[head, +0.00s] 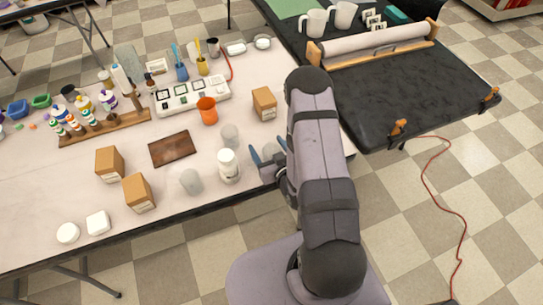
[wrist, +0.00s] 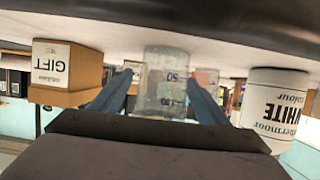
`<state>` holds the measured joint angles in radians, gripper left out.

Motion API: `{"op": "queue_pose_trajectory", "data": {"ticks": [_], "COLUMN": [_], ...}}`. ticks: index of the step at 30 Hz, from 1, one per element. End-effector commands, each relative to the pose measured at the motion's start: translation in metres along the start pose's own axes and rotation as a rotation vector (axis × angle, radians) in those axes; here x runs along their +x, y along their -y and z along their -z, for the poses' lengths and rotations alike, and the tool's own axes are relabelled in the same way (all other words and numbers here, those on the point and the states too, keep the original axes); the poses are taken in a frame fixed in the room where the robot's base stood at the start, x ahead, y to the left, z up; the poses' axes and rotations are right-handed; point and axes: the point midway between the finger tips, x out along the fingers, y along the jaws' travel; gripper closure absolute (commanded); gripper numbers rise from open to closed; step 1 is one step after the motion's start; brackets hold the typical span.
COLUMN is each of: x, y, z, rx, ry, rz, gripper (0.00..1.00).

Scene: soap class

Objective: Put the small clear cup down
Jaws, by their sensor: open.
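The small clear cup (head: 230,135) stands on the white table just beyond my gripper, beside a white paint bottle (head: 229,166). In the wrist view, which is upside down, the clear cup (wrist: 165,82) with dark markings appears between the two fingers. My gripper (head: 264,155) is low at the table's right part, its blue fingers open and empty. In the head view the fingertips look a little apart from the cup. The fingers (wrist: 160,95) show on both sides of the cup in the wrist view. A second clear cup (head: 191,181) stands left of the bottle.
An orange cup (head: 207,110) stands behind the clear cup. A cardboard box (head: 264,103) is to the right, and the white bottle (wrist: 275,105) is close on the other side. A brown board (head: 172,149) lies left. Bare table (head: 165,215) shows at front.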

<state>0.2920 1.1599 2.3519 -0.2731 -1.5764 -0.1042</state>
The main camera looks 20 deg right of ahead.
Motion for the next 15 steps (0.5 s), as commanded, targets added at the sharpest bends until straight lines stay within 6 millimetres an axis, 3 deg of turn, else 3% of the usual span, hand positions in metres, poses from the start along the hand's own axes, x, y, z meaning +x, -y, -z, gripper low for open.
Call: {"op": "queue_pose_trajectory", "data": {"ticks": [2,8,15], "x": [-0.0001,-0.0002,-0.0002], "y": [0.0001,0.0001,0.0], "z": [-0.0001,0.0,0.0001], "rx": [0.0,0.0,0.0], "ry": [0.0,0.0,0.0], "rz": [0.0,0.0,0.0], "gripper": [0.31,0.73,0.77]}}
